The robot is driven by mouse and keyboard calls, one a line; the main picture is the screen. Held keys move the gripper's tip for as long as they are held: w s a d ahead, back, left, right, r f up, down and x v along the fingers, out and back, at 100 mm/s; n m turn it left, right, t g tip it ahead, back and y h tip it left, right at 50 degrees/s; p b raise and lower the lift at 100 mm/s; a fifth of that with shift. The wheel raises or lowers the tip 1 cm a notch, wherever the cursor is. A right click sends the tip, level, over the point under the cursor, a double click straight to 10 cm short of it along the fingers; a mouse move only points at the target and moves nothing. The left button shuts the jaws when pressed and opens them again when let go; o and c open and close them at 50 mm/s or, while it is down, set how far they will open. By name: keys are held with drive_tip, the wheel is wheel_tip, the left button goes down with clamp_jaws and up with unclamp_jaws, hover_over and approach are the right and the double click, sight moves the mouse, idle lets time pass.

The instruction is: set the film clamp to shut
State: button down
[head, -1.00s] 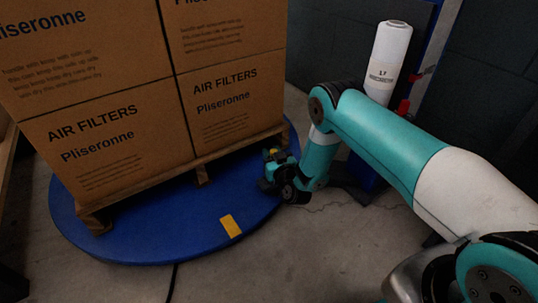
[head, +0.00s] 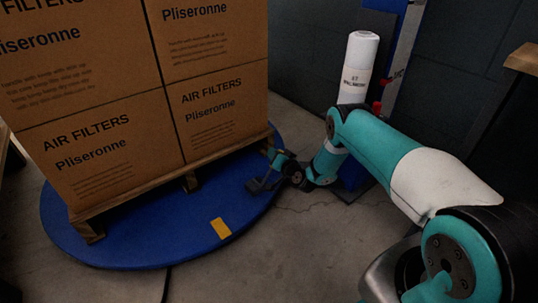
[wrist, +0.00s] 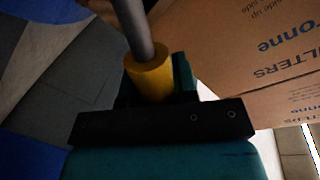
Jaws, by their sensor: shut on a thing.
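In the wrist view, a grey rod (wrist: 133,28) ends in a yellow grip (wrist: 150,77), which looks like the film clamp's lever. My gripper (wrist: 152,92) is shut on this yellow grip, between its dark bar and teal finger. In the head view, my gripper (head: 262,184) is low beside the front right corner of the pallet, over the blue turntable's edge. The yellow grip is hidden there. I cannot tell how far the clamp is turned. The white film roll (head: 357,68) stands upright behind my arm.
Brown air filter boxes (head: 120,150) are stacked on a wooden pallet (head: 150,193) on the round blue turntable (head: 150,245). A yellow mark (head: 221,228) is on its rim. The film mast (head: 404,50) stands behind my arm. Grey floor (head: 290,255) in front is clear.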

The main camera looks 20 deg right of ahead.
drive_tip(key=shift+w+d+f+m+g+b, duration=0.1)
drive_tip(key=shift+d+f+m+g+b, duration=0.05)
drive_tip(key=shift+d+f+m+b, duration=0.55)
drive_tip(key=shift+w+d+f+m+g+b, duration=0.15)
drive_tip(key=shift+d+f+m+b, duration=0.3)
drive_tip(key=shift+f+m, duration=0.4)
drive_tip(key=shift+d+f, duration=0.1)
drive_tip(key=c, duration=0.9)
unclamp_jaws()
drive_tip(key=s+r+p, duration=0.1)
drive_tip(key=s+p, duration=0.4)
drive_tip(key=s+d+r+p, duration=0.1)
drive_tip(key=s+p, duration=0.4)
drive_tip(key=s, duration=0.1)
drive_tip(key=s+d+r+p, duration=0.1)
drive_tip(key=s+p, duration=0.4)
drive_tip(key=s, duration=0.1)
drive_tip(key=shift+s, duration=0.1)
